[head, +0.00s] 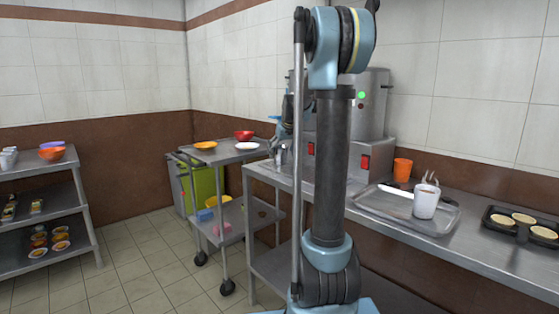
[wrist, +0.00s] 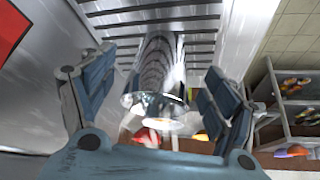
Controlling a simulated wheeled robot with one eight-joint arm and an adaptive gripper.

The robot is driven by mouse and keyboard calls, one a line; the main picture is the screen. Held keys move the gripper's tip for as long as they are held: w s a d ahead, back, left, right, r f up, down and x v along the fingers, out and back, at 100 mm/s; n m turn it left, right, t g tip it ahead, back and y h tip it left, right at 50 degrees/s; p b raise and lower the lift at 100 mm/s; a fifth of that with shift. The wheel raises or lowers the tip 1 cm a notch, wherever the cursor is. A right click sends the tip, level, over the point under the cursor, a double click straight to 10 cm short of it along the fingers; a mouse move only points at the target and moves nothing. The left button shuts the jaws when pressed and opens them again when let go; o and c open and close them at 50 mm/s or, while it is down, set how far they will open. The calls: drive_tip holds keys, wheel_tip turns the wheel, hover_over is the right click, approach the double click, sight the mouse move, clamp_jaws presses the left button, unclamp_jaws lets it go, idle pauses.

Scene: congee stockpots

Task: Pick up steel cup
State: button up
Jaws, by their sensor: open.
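The steel cup (wrist: 155,104) is shiny and cylindrical. In the wrist view it lies between the two fingers of my gripper (wrist: 160,70), with its round rim towards the camera. The fingers are spread, one on each side, with a visible gap to the cup. In the head view my gripper (head: 285,125) is partly hidden behind my arm, beside the steel machine at the counter's left end. A small part of the cup (head: 282,155) seems to show below it; contact with the gripper cannot be made out.
A steel machine (head: 372,110) with red switches stands on the counter (head: 385,235). A slatted grate (wrist: 150,15) lies beyond the cup. A tray (head: 378,203) with a steaming white mug (head: 426,202), an orange cup (head: 402,170) and a dark pan (head: 522,228) are right. A trolley (head: 225,155) stands left.

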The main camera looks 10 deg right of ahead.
drive_tip(key=shift+x, duration=1.35)
drive_tip(key=c, duration=1.4)
drive_tip(key=shift+o, duration=0.2)
